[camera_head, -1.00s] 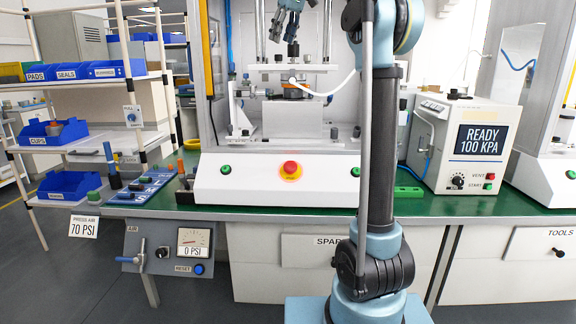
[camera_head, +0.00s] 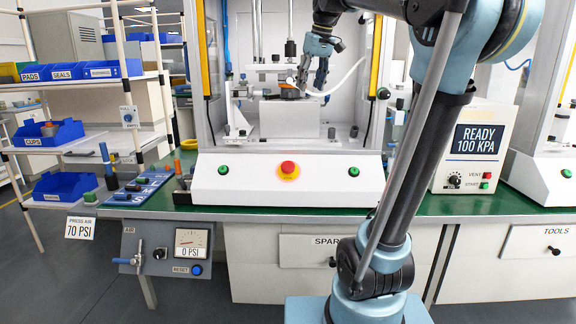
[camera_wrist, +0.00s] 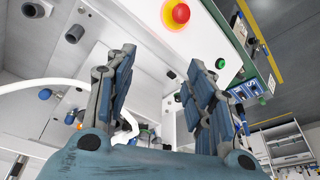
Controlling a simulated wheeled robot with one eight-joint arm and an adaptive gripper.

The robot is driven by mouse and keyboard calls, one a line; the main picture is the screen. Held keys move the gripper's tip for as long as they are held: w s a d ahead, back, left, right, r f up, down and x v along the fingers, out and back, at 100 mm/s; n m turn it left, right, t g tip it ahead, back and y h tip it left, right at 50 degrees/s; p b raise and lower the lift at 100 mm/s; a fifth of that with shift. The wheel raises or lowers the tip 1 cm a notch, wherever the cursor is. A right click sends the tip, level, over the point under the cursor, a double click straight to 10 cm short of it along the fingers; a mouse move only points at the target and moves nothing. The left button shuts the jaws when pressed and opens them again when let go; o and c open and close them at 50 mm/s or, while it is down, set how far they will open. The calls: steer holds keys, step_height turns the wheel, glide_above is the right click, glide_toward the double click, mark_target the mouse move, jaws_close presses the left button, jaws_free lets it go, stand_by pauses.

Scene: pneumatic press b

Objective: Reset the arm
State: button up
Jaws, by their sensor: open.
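My gripper (camera_head: 312,76) is open inside the upper front of the press (camera_head: 292,176), above its white work block (camera_head: 290,118). In the wrist view its two blue-grey fingers (camera_wrist: 160,95) stand apart, and I see nothing between them except the press behind. A dark round fixture with a little orange sits on top of the block, just below and left of the fingertips in the head view. A white hose curves beside the fingers. The press panel carries a red emergency button (camera_head: 288,169), which also shows in the wrist view (camera_wrist: 180,14), and green buttons (camera_head: 223,170).
A tester box (camera_head: 470,150) reading "READY 100 KPA" stands right, behind my arm. Left are shelves with blue bins (camera_head: 62,187) and a blue tool tray (camera_head: 140,187). An air panel (camera_head: 166,252) reading 0 PSI hangs below the green bench edge. Press side frames flank my gripper.

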steer(key=s+d+f+m, duration=0.2)
steer(key=s+f, duration=0.7)
steer(key=f, duration=0.5)
steer(key=s+d+f+m+h, duration=0.1)
steer(key=s+d+f+m, duration=0.1)
steer(key=s+d+f, duration=0.3)
steer(key=s+d+f+m+h, duration=0.1)
steer(key=s+d+f, duration=0.3)
steer(key=s+f, duration=0.9)
step_height(320, 180, down, 10)
steer(key=shift+s+d+r+m+g, duration=0.2)
steer(key=shift+s+m+g, duration=0.15)
steer(key=shift+m+g, duration=0.05)
steer(key=shift+w+f, duration=0.2)
steer(key=shift+w, duration=0.3)
